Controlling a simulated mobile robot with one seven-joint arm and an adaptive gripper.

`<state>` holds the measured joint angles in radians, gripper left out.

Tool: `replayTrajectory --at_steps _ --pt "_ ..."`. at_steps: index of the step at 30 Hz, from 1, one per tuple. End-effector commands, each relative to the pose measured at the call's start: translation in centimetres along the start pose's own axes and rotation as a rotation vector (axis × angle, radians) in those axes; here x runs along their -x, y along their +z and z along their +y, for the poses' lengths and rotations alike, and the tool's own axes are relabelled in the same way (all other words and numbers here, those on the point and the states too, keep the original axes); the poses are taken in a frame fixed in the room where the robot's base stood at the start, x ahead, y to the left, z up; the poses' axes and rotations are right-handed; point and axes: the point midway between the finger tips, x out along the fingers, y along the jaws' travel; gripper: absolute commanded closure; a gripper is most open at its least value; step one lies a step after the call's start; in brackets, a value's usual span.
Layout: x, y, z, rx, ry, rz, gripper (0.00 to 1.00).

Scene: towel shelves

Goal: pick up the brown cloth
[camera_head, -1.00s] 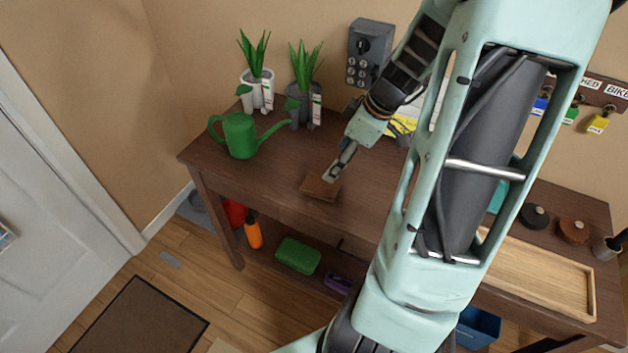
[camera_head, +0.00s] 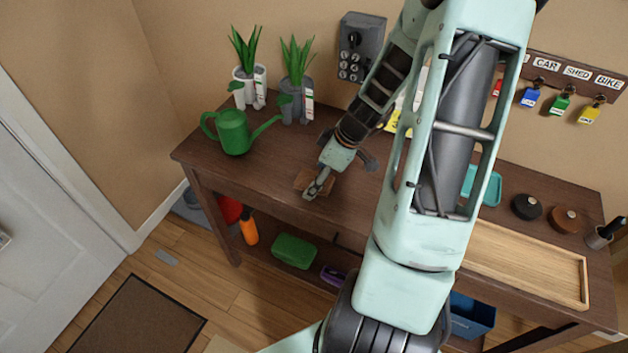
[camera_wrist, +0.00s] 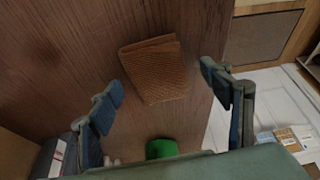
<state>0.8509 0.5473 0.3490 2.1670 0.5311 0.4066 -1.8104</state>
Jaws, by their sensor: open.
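The brown cloth (camera_wrist: 157,70) lies folded flat on the dark wooden table (camera_wrist: 60,60). In the wrist view it sits between and just beyond my open fingers, with bare table around it. In the head view the cloth (camera_head: 302,181) is near the table's front edge, partly hidden by my gripper (camera_head: 340,178). My gripper (camera_wrist: 165,100) is open and empty, its two fingers spread wide above the table. No contact with the cloth is visible.
A green watering can (camera_head: 234,132) and two potted plants (camera_head: 297,85) stand left and behind the cloth. A grey key box (camera_head: 360,47) is on the wall. A wooden tray (camera_head: 530,262) lies at the right. The table's front edge is close.

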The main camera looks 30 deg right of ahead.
Motion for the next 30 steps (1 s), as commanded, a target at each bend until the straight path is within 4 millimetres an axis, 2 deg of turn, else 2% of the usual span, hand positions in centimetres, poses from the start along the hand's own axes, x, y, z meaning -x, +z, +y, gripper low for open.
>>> replayTrajectory --at_steps 5,13,24,30 --pt "0.0 0.0 0.0 0.0 0.0 0.0 0.28" --pt "0.0 0.0 0.0 0.0 0.0 0.0 0.58" --pt "0.1 -0.1 0.0 0.0 0.0 0.0 0.58" --pt "1.3 -0.6 0.1 0.001 0.003 0.001 0.58"
